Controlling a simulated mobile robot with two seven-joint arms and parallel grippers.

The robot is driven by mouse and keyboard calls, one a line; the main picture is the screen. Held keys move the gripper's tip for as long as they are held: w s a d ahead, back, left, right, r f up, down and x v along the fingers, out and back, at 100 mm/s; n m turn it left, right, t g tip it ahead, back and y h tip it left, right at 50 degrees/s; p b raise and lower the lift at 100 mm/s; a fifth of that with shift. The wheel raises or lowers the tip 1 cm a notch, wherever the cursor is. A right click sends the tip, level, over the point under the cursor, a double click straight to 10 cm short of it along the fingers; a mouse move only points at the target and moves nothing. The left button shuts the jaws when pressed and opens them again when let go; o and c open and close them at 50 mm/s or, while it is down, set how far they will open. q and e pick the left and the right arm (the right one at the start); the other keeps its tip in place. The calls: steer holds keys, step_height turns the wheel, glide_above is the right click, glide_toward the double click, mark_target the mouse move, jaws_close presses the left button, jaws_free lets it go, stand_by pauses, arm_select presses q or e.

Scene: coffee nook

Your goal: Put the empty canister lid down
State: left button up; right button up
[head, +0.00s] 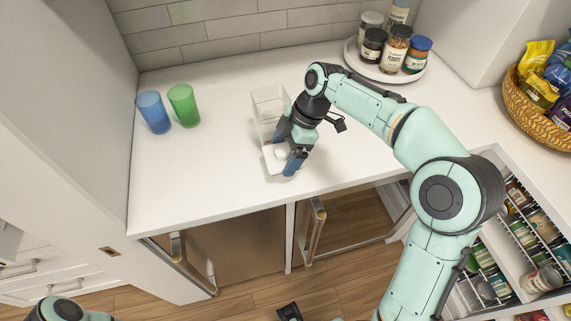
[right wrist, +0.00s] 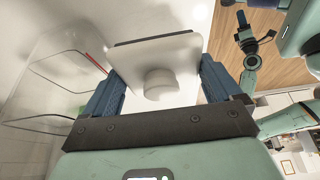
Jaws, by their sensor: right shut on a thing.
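The clear, empty canister (head: 268,103) stands open on the white counter, and it also shows at the left of the right wrist view (right wrist: 50,75). Its lid (head: 274,160) is a white square with a round knob. My right gripper (head: 288,158) is shut on the lid, just in front of the canister. In the right wrist view, the lid (right wrist: 150,62) sits between the two blue fingers, knob facing the camera. I cannot tell whether the lid touches the counter.
A blue cup (head: 153,112) and a green cup (head: 184,105) stand to the left. A round tray (head: 350,58) of jars is at the back right, near a snack basket (head: 528,108). The counter (head: 190,175) is clear left of the lid. An open drawer of cans is at right.

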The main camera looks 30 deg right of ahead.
mark_target(285, 163)
steer(key=shift+f, duration=2.4)
steer(key=shift+f+b, duration=0.1)
steer(key=shift+b, duration=0.25)
steer(key=o, duration=0.7)
steer(key=p+v, duration=0.2)
steer(key=v, duration=1)
